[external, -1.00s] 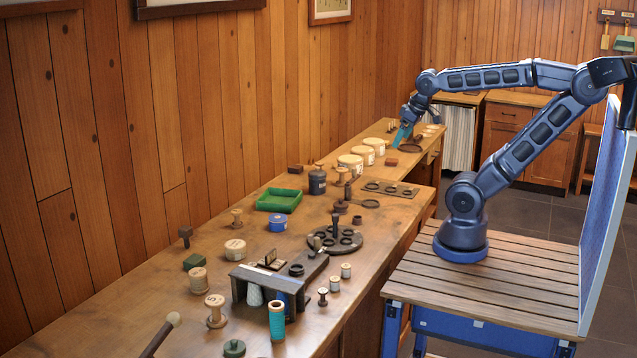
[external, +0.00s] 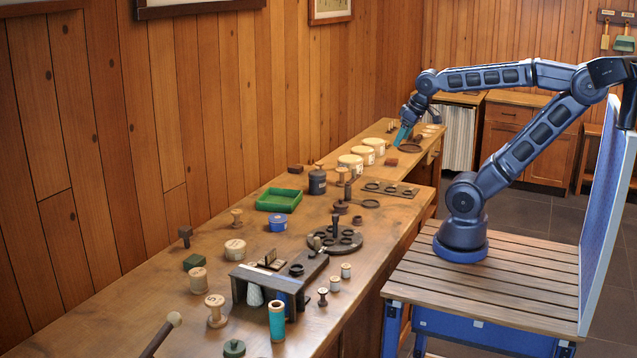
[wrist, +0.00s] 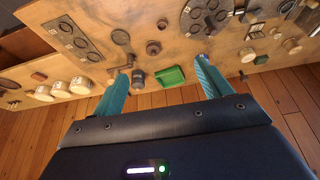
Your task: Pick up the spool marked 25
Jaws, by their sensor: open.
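Several wooden spools stand on the long bench. In the external view, a pale spool (external: 216,309) at the front left has a dark mark on its top that looks like a 5. Another pale spool (external: 197,280) stands behind it, and a short wide one (external: 235,248) has marks on its side too small to read. I cannot tell which is marked 25. My gripper (external: 401,136) is over the far end of the bench, well away from these spools. In the wrist view my gripper (wrist: 164,70) is open, with nothing between its teal fingers.
A green tray (external: 279,199), a blue tin (external: 278,223) and a dark jar (external: 317,182) stand mid-bench. A round dark holder (external: 352,243), a dark stand (external: 248,274) and a teal spool (external: 277,320) are nearer the front. Pale round tins (external: 350,162) line the far part. A wooden wall backs the bench.

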